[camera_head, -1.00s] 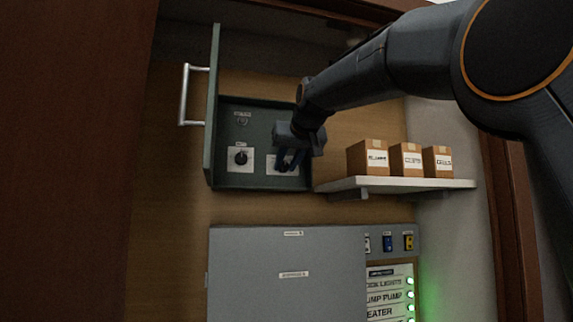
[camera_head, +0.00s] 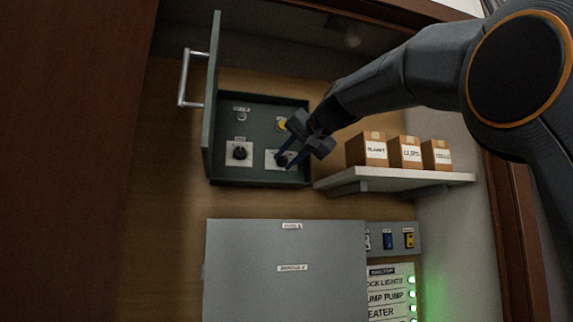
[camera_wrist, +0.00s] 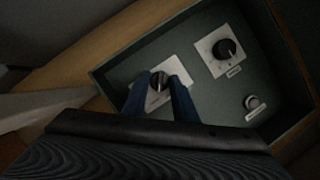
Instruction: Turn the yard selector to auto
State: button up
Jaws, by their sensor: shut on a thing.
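The green box on the wall (camera_head: 262,182) stands open and holds two black rotary selector knobs on white plates. The right knob (camera_head: 284,160) is between the blue fingers of my gripper (camera_head: 287,157), which is shut on it. In the wrist view this knob (camera_wrist: 158,79) shows between the fingertips of my gripper (camera_wrist: 161,84), on its pale plate. The left knob (camera_head: 239,152) is free; it also shows in the wrist view (camera_wrist: 227,48). The labels are too small to read, so I cannot tell which knob is the yard selector.
The box's door (camera_head: 212,100) is swung out on the left, with a metal handle (camera_head: 185,78). A yellow lamp (camera_head: 282,124) sits above the right knob. A shelf (camera_head: 400,180) with small cartons is on the right. A grey cabinet (camera_head: 285,245) is below.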

jog(key=shift+m+y, duration=0.3)
jog(key=shift+m, duration=0.1)
jog(key=o, duration=1)
jog(key=b+v, duration=0.3)
jog(key=v, duration=0.4)
jog(key=shift+s+d+r+b, duration=0.1)
jog(key=shift+s+d+b, duration=0.05)
jog(key=shift+s+b, duration=0.2)
